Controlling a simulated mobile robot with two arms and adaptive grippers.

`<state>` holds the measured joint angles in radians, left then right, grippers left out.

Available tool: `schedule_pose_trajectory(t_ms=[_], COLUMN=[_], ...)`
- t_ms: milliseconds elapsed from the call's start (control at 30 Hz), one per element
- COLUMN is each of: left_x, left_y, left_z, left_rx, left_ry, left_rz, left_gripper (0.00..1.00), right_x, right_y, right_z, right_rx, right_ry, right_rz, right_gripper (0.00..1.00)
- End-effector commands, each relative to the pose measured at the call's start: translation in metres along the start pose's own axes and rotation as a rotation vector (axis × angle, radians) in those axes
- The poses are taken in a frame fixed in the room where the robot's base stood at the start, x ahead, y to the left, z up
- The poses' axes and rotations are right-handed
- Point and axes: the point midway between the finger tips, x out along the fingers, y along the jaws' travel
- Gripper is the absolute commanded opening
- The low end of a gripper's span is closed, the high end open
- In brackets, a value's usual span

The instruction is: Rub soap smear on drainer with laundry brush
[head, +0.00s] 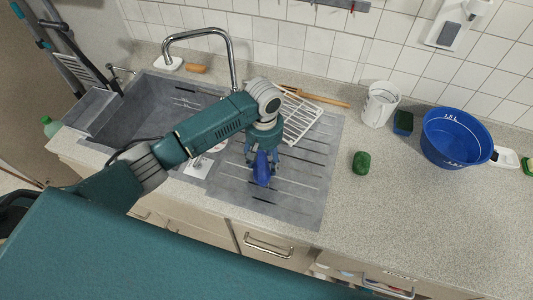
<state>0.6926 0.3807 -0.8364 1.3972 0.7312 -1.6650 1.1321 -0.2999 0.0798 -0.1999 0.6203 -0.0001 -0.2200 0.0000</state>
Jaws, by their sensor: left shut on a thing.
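My left gripper (262,155) points down over the grey ribbed drainer (305,192) beside the sink. It is shut on a blue object, which I take for the laundry brush (262,172). The brush is low over the middle of the drainer; I cannot tell whether it touches the surface. I cannot make out the soap smear; the gripper and arm hide part of the drainer. My right gripper is not in view.
A white wire rack (300,120) and a wooden-handled item (325,99) lie behind the gripper. A green object (361,163), white mug (381,103) and blue basin (456,137) stand to the right. The sink (150,105) and tap (231,62) are left. The right front counter is clear.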

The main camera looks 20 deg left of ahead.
Motion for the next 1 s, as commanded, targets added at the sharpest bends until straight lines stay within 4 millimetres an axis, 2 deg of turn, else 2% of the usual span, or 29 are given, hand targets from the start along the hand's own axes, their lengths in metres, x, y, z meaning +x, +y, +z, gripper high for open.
schedule_pose_trajectory(t_ms=[100, 367, 700, 1000], left_x=[0.003, 0.003, 0.002, 0.001], left_y=[-0.006, -0.011, -0.025, -0.026], left_z=[0.010, 0.018, 0.043, 0.047], left_rx=[0.000, 0.000, 0.000, -0.001], left_ry=[-0.003, -0.005, -0.005, -0.003], left_rz=[-0.003, -0.004, -0.006, -0.004], left_gripper=[0.34, 0.34, 0.34, 0.34], right_x=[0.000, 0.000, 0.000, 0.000], right_y=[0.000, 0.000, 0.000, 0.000], right_z=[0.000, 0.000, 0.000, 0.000], right_rx=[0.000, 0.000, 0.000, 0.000], right_ry=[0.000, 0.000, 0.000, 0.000], right_rz=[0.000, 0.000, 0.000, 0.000], right_gripper=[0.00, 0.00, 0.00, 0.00])
